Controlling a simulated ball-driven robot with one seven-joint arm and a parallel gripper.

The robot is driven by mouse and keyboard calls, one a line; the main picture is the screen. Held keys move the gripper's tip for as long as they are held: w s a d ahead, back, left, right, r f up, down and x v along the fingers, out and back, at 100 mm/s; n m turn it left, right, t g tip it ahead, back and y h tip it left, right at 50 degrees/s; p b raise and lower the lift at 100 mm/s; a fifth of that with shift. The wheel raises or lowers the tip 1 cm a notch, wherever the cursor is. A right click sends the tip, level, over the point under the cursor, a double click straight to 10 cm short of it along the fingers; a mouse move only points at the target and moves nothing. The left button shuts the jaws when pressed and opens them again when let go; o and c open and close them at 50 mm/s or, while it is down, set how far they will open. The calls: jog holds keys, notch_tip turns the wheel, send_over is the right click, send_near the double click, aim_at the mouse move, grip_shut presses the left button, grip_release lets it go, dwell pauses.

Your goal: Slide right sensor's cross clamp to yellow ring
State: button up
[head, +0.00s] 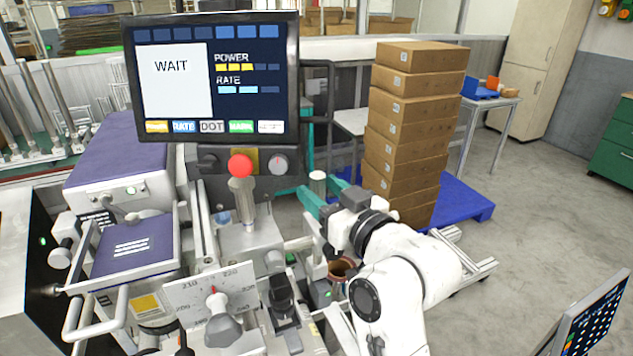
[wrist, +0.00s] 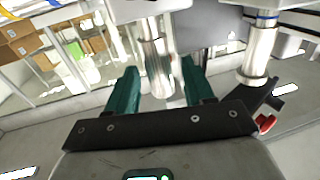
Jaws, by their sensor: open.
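My gripper (head: 322,192) is open, its teal fingers reaching away to the left behind the console; it also shows in the wrist view (wrist: 160,70). A bright metal post (wrist: 153,55) stands between or just beyond the two fingers in the wrist view; I cannot tell whether they touch it. A metal cylinder top (head: 318,180) shows between the fingers in the head view. A second metal post (wrist: 262,50) with a blue ring (wrist: 267,17) stands to the right. I cannot pick out the right sensor's cross clamp or a yellow ring for certain.
A black part with a red lever (wrist: 266,123) is close right of my gripper.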

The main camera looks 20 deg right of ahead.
jog(key=shift+w+a, duration=0.2)
jog(key=shift+w, duration=0.75)
grip_shut()
